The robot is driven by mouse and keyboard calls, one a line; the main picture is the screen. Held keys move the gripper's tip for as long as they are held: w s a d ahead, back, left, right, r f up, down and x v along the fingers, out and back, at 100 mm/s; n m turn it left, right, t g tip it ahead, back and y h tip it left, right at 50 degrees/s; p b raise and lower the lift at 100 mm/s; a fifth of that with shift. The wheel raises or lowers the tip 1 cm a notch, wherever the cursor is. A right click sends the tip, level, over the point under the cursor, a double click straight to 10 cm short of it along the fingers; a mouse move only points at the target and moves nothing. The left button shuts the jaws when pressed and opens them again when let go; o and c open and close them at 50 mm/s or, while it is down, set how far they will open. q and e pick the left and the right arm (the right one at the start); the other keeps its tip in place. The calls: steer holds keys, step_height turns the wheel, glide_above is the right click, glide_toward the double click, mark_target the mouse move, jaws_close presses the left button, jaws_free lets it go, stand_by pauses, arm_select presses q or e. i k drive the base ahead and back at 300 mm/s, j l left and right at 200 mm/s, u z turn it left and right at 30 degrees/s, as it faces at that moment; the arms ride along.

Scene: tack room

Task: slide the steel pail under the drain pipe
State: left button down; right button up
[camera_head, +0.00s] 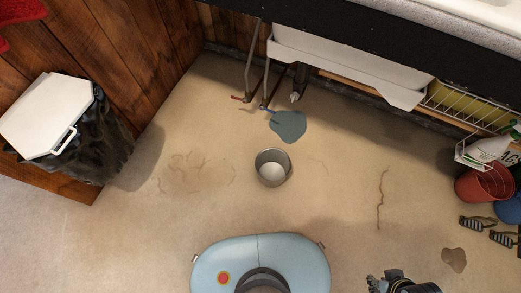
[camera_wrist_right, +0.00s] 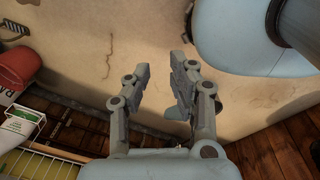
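The steel pail (camera_head: 272,172) stands upright on the tan floor in the middle of the head view, empty as far as I can see. The drain pipe (camera_head: 298,84) comes down under the sink behind it. A blue-green puddle (camera_head: 289,126) lies between the pipe and the pail. My right gripper (camera_head: 385,283) is at the bottom edge of the head view, well apart from the pail. In the right wrist view its fingers (camera_wrist_right: 160,68) are spread with nothing between them. My left gripper is out of view.
A white-lidded bin (camera_head: 35,115) stands at the left. Supply pipes (camera_head: 250,75) come down left of the drain. A wire rack (camera_head: 470,108), red bucket (camera_head: 484,183) and brushes (camera_head: 478,223) are at the right. A brown stain (camera_head: 454,260) marks the floor. Floor around the pail is clear.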

mark_target(272, 165)
steer(key=i+j+z, duration=0.25)
steer(key=j+z, duration=0.3)
steer(key=i+j+z, duration=0.25)
steer(key=j, duration=0.15)
steer(key=j+z, duration=0.25)
steer(key=z, duration=1.1)
steer(key=k, duration=0.05)
